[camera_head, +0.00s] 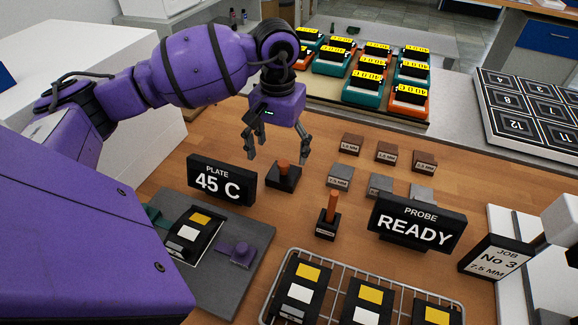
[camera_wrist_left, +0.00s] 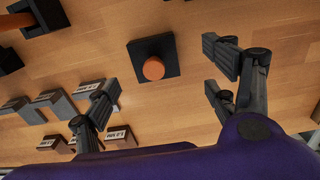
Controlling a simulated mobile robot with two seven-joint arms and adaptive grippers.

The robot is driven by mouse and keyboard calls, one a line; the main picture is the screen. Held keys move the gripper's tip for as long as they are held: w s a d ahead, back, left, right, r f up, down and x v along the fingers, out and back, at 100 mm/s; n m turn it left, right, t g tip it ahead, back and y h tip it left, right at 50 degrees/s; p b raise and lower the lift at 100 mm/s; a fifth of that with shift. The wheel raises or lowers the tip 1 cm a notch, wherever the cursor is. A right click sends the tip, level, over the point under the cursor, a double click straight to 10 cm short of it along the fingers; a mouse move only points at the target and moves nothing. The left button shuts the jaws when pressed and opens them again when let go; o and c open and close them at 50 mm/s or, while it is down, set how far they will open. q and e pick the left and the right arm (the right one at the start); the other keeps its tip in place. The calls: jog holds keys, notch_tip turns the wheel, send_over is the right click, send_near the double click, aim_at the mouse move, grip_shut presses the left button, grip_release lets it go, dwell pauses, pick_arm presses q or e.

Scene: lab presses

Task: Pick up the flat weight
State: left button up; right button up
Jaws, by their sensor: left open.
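My right gripper is not in view.
A taller orange-handled tool (camera_head: 327,218) stands nearby, in front. Several small labelled blocks (camera_head: 340,176) lie to the right. A wire rack (camera_head: 330,293) holds dark cards. Bare wood surrounds the weight.

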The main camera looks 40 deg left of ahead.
aim_at(284, 162)
pick_arm(q)
jog(key=shift+w+d+f+p, duration=0.1)
jog(key=shift+d+f+p, duration=0.1)
jog(key=shift+f, duration=1)
jog(key=shift+d+f+p, duration=0.1)
jog(key=shift+f+p, duration=0.15)
jog(key=shift+f, duration=0.9)
jog(key=shift+w+d+f+p, duration=0.1)
jog(key=shift+d+f+p, duration=0.1)
jog(key=shift+f, duration=1)
jog(key=shift+a, duration=0.1)
jog(key=shift+c, duration=0.5)
grip_shut()
jog(key=shift+r, duration=0.1)
